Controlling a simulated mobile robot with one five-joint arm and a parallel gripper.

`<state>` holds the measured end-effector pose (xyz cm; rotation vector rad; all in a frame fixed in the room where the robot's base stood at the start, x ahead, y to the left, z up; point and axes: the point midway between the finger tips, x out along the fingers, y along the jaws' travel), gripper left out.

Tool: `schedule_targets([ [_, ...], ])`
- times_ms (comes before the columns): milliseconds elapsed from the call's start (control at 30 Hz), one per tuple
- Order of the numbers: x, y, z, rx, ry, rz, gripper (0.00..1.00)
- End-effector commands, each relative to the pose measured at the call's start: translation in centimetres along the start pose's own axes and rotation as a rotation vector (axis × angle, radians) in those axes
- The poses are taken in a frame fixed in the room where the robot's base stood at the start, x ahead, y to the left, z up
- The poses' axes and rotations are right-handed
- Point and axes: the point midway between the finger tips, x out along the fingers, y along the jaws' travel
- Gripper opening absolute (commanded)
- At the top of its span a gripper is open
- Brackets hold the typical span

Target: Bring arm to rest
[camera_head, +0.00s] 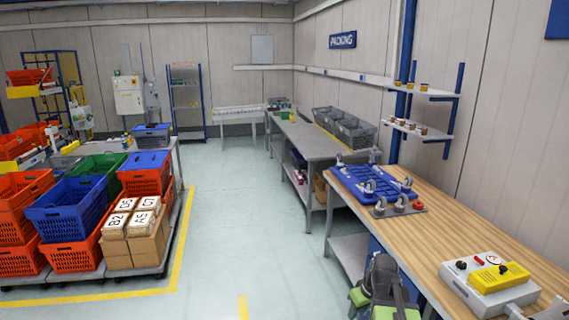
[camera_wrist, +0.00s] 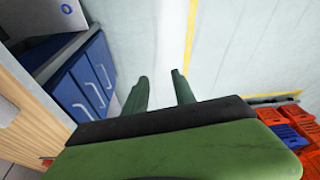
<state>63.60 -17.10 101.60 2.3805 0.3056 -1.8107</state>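My gripper (camera_wrist: 161,90) shows in the wrist view as two dark green fingers reaching out from a black and green body. The fingers stand apart with bare pale floor between them, so it is open and holds nothing. In the head view my arm (camera_head: 383,280) is at the bottom, right of the middle, green and dark grey, beside the front edge of the wooden workbench (camera_head: 455,225). The gripper's fingertips cannot be made out in the head view.
Blue drawers (camera_wrist: 85,85) stand under the bench, left of the gripper. A blue tray (camera_head: 367,186) and a control box (camera_head: 489,285) are on the bench. Orange totes (camera_head: 72,257) and cardboard boxes (camera_head: 137,247) stand on a pallet at left. The aisle floor (camera_head: 250,220) is clear.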

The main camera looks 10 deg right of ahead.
Motion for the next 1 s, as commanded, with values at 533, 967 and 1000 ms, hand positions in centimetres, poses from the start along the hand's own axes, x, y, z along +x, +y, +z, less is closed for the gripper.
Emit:
schedule_targets([
  [533, 3.1, -18.2, 2.6, 0.181, -0.264, 0.043, 0.32],
  [967, 3.0, -18.2, 2.8, 0.241, -0.271, 0.049, 0.32],
  [1000, 3.0, -18.2, 2.8, 0.241, -0.271, 0.049, 0.32],
])
